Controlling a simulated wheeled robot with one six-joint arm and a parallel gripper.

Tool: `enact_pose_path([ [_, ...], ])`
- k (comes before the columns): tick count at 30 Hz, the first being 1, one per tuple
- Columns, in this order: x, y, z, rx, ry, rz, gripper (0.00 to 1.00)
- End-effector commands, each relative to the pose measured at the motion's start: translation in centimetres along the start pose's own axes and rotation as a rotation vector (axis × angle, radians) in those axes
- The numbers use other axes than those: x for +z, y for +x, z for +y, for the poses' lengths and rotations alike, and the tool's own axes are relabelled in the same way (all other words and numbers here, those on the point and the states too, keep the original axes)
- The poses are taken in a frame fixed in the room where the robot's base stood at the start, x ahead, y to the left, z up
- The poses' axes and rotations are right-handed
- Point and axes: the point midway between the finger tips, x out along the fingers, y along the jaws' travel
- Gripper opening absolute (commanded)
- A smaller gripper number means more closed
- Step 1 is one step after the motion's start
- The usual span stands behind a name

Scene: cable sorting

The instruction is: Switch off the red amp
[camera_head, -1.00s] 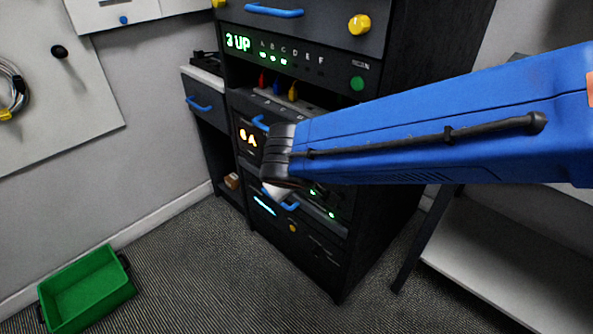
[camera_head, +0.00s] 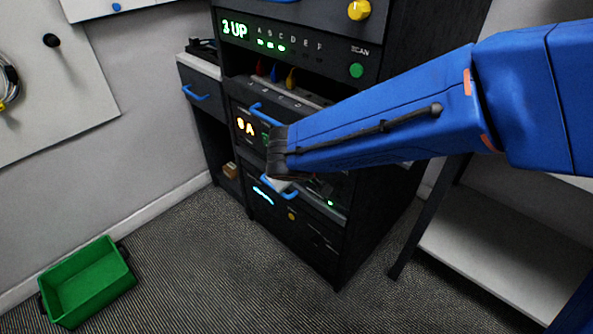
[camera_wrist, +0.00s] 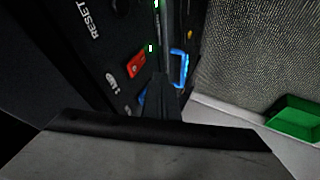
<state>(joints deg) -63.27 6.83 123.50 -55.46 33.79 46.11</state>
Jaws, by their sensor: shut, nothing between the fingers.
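A dark equipment rack (camera_head: 345,235) holds stacked units with lit displays. In the wrist view a red switch (camera_wrist: 137,65) sits on a black panel, beside a white "RESET" label. I cannot tell from the lettering or colour which unit is the red amp. My gripper (camera_wrist: 160,80) is shut and empty; its dark fingertips point at the panel, just right of and below the red switch. I cannot tell whether they touch the panel. In the head view my wrist hides the fingers and part of the rack's middle front.
Blue handles (camera_head: 188,92) stick out from the drawers, and one blue handle (camera_wrist: 179,68) is close right of my fingers. A green bin (camera_head: 88,280) stands on the carpet at left. A white low shelf (camera_head: 500,245) is at right. The carpet before the rack is clear.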

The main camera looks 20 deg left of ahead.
Motion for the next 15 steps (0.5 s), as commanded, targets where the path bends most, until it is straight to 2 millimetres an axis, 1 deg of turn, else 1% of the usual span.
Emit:
enact_pose_path([
  [1,0.1,1.0,0.1,0.002,-0.001,-0.004,0.0],
  [4,0.1,2.7,0.0,0.001,-0.001,-0.003,0.0],
  [6,-0.1,2.9,1.1,0.002,0.003,-0.001,0.0],
  [9,-0.1,3.3,2.2,0.001,0.002,0.0,0.0],
  [15,-0.2,3.8,3.4,0.0,0.001,0.0,0.0],
])
